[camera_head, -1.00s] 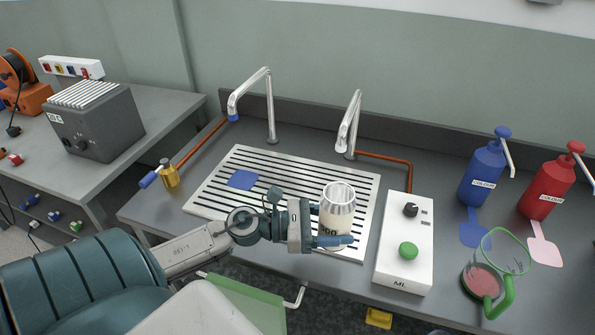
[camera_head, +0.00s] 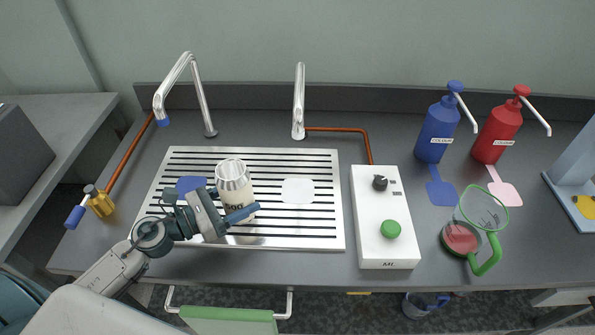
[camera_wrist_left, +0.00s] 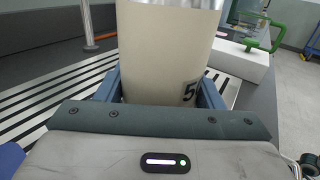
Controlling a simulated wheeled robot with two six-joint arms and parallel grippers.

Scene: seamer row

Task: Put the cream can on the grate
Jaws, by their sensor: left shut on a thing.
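The cream can (camera_head: 237,190) is a pale cylinder with a silver top and dark "500" lettering. It stands upright between the fingers of my left gripper (camera_head: 228,208), which is shut on it. The left wrist view shows the can's cream side (camera_wrist_left: 160,55) between the blue fingers (camera_wrist_left: 160,92). The grate (camera_head: 337,205) is a slotted metal panel in the bench, with a blue square (camera_head: 190,185) and a white square (camera_head: 298,191) on it. The can is over the grate's left-middle part, between the squares. I cannot tell whether its base touches. My right gripper is out of view.
Two taps (camera_head: 299,105) (camera_head: 205,110) arch behind the grate. A white control box (camera_head: 372,240) with a green knob stands right of it. Blue (camera_head: 437,130) and red (camera_head: 497,133) pump bottles and a green-handled jug (camera_head: 487,220) are farther right. A brass valve (camera_head: 100,203) is at left.

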